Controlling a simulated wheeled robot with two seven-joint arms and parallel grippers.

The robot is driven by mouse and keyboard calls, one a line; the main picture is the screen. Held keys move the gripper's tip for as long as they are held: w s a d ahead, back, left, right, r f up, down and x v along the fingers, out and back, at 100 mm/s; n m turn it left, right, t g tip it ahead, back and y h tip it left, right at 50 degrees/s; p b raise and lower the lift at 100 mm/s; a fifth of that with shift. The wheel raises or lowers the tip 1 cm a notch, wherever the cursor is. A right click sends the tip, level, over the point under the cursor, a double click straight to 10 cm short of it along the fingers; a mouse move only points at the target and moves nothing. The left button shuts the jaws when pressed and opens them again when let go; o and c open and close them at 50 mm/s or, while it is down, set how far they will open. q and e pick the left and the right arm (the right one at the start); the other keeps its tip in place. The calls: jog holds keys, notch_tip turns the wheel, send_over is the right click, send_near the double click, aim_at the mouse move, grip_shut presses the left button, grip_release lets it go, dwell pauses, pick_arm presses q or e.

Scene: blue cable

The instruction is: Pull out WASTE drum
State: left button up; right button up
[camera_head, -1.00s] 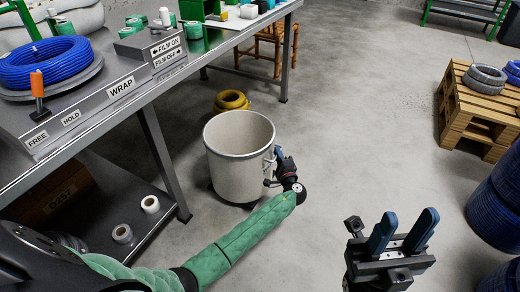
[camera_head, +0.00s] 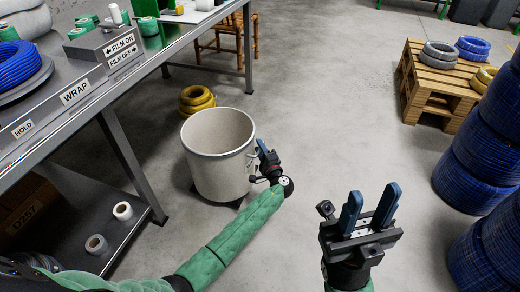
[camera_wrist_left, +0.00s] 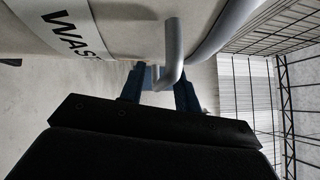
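The WASTE drum (camera_head: 216,175) is a pale open-topped bin standing on the floor in front of the bench. It looks empty inside, and its lettering "WAS" shows in the left wrist view (camera_wrist_left: 78,35). A grey bar handle (camera_wrist_left: 174,50) sticks out from its side. My left gripper (camera_head: 264,152) is at the drum's right side, with its blue fingers on either side of the handle, and appears shut on it. The fingertips are partly hidden by the handle. My right gripper (camera_head: 373,195) is empty, its two blue fingers apart, over bare floor.
The metal bench (camera_head: 110,95) stands left of the drum, with its leg (camera_head: 122,155) and lower shelf close by. Yellow coils (camera_head: 196,98) lie behind the drum. Blue cable stacks (camera_head: 478,165) and a wooden pallet (camera_head: 438,85) stand right. Floor between is clear.

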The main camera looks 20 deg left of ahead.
pick_arm(q)
jog(key=p+v, duration=0.2)
jog(key=v, duration=0.6)
jog(key=shift+w+a+f, duration=0.1)
dwell(0.5)
